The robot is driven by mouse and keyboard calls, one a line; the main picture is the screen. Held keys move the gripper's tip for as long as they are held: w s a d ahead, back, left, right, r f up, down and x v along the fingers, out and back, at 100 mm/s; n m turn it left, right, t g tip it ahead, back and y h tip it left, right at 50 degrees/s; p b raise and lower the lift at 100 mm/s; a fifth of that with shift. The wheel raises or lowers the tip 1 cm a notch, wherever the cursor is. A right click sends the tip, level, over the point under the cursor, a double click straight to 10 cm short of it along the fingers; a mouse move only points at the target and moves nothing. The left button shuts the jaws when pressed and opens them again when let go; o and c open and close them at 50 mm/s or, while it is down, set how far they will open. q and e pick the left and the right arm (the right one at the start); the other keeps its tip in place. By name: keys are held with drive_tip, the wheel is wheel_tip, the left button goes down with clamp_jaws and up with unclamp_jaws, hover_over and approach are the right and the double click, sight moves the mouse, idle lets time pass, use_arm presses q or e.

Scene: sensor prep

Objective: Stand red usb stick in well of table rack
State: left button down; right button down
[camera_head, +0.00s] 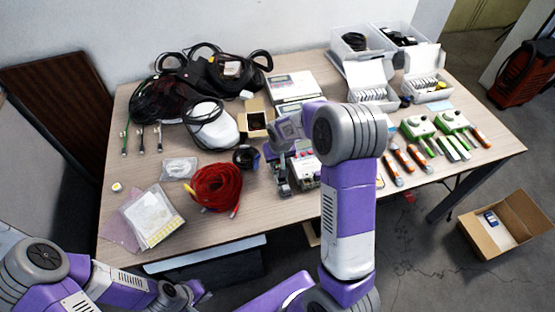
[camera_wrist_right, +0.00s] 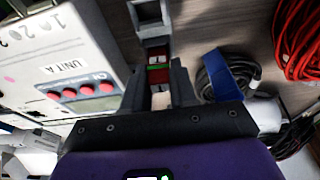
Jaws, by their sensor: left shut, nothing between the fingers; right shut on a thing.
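My right gripper (camera_wrist_right: 158,85) is shut on the red usb stick (camera_wrist_right: 158,75), which shows a green band between the fingers in the right wrist view. A small grey piece with a square opening (camera_wrist_right: 147,12) lies just beyond the fingertips; it looks like the well of the table rack. I cannot tell whether the stick touches it. In the head view my right gripper (camera_head: 281,184) is over the table's front middle, and the stick is too small or hidden to make out. My left gripper (camera_head: 183,292) is low at the front left, shut and empty, off the table.
A white instrument box with red buttons (camera_wrist_right: 85,88) stands close to the left of my right gripper. A black cable coil with a blue strap (camera_wrist_right: 232,75) and a red cable bundle (camera_head: 217,188) lie nearby. Green-and-white devices and orange-handled tools (camera_head: 418,127) lie at the right.

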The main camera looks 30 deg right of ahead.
drive_tip(key=shift+f+b, duration=0.3)
drive_tip(key=shift+f, duration=0.1)
idle(0.7)
drive_tip(key=c, duration=0.8)
unclamp_jaws()
drive_tip(key=shift+o, duration=0.7)
drive_tip(key=shift+r, duration=0.1)
drive_tip(key=shift+r+p, duration=2.65)
drive_tip(key=shift+r, duration=0.8)
